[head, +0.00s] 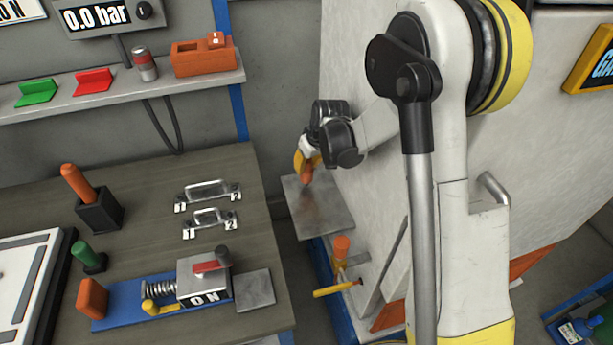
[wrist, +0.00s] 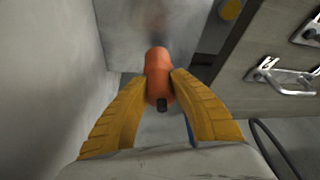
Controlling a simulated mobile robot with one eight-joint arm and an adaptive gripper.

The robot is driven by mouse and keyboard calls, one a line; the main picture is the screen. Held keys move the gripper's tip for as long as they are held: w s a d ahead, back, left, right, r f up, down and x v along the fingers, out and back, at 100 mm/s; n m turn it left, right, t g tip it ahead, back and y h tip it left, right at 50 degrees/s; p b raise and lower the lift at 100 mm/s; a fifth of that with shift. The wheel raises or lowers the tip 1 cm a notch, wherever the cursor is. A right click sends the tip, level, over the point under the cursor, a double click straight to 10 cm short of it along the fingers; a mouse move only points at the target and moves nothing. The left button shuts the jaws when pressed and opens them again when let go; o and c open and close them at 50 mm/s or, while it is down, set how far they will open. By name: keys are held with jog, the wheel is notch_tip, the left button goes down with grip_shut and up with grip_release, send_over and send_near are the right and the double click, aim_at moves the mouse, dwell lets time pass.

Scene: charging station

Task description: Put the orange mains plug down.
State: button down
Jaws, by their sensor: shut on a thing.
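The orange mains plug (wrist: 157,70) is between the two yellow fingers of my gripper (wrist: 158,88) in the wrist view. The fingers are shut on its sides. In the head view my gripper (head: 305,163) is at the far end of my arm, with the orange plug (head: 307,176) at its tips. The plug is over a bare grey metal plate (head: 325,215) beside the workbench. I cannot tell whether the plug touches the plate.
The workbench (head: 140,250) to the left holds metal handles (head: 207,192), an orange-handled tool (head: 77,184) and a switch box (head: 204,281). A large pale panel (head: 365,70) stands close on the right of my gripper. An orange-topped yellow valve (head: 341,247) is nearer, below the plate.

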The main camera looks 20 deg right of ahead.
aim_at(307, 172)
jog(key=shift+f+b, duration=0.6)
jog(key=shift+f, duration=1)
jog(key=c, duration=1.2)
grip_release()
jog(key=shift+r, duration=0.25)
jog(key=s+r+m+t+p, duration=0.1)
jog(key=s+r+p, duration=0.1)
jog(key=s+r, duration=0.85)
jog(key=s+r+m+t+p, duration=0.1)
jog(key=s+r+p, duration=0.2)
jog(key=s+r, duration=0.7)
jog(key=shift+m+t+h, duration=0.5)
jog(key=shift+m+h, duration=0.2)
jog(key=shift+m, duration=0.1)
jog(key=s+r, duration=0.1)
jog(key=s, duration=0.2)
jog(key=s+r, duration=0.1)
jog(key=s, duration=0.2)
jog(key=s+r, duration=0.1)
jog(key=s, duration=0.2)
jog(key=shift+s+r, duration=0.15)
jog(key=shift+r, duration=0.2)
